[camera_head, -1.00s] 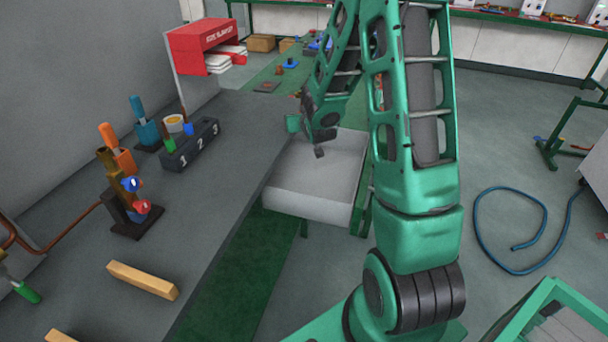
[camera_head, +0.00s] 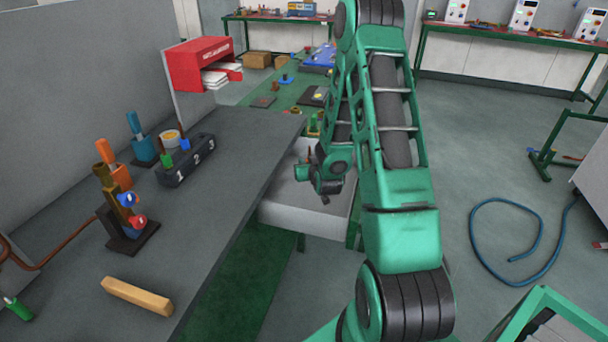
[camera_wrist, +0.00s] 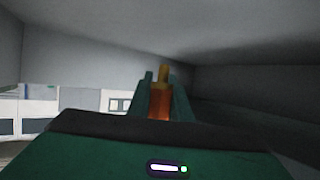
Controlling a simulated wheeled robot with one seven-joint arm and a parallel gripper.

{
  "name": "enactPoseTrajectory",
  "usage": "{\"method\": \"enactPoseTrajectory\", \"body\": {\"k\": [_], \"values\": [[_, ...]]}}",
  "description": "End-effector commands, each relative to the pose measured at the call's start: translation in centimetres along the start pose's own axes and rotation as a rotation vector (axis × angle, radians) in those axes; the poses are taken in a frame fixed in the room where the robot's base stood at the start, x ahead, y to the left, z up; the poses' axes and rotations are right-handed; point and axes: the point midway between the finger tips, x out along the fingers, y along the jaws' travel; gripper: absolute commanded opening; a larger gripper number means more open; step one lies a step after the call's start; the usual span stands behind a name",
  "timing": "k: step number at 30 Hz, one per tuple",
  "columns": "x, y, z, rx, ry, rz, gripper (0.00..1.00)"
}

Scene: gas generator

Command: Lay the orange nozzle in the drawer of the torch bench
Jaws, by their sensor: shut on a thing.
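The orange nozzle (camera_wrist: 160,106), with a brass-coloured tip, is held upright in the picture between the fingers of my gripper (camera_wrist: 160,82) in the wrist view. My gripper is shut on it. In the head view the pale grey open drawer (camera_head: 300,219) sticks out beside the dark bench top (camera_head: 235,190). My wrist and gripper end are over or in this drawer and cover part of it. The nozzle cannot be made out clearly in the head view. I cannot tell whether it touches the drawer floor.
Bench items at left are a torch stand (camera_head: 128,205), a numbered block (camera_head: 187,160) and a wooden bar (camera_head: 137,296). A red box (camera_head: 198,62) stands behind. A green table (camera_head: 275,95) with small parts lies beyond the drawer. A blue hose (camera_head: 478,235) lies on the floor at right.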

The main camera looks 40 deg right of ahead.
Motion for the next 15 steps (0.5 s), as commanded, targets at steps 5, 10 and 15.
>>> {"method": "enactPoseTrajectory", "body": {"k": [5, 10, 15], "values": [[0.7, 0.0, 1.9, 0.002, -0.003, 0.001, 0.00], [1.4, 0.0, 3.5, 0.002, -0.003, 0.001, 0.00], [1.5, 0.0, 3.8, 0.001, 0.000, 0.001, 0.00]]}}
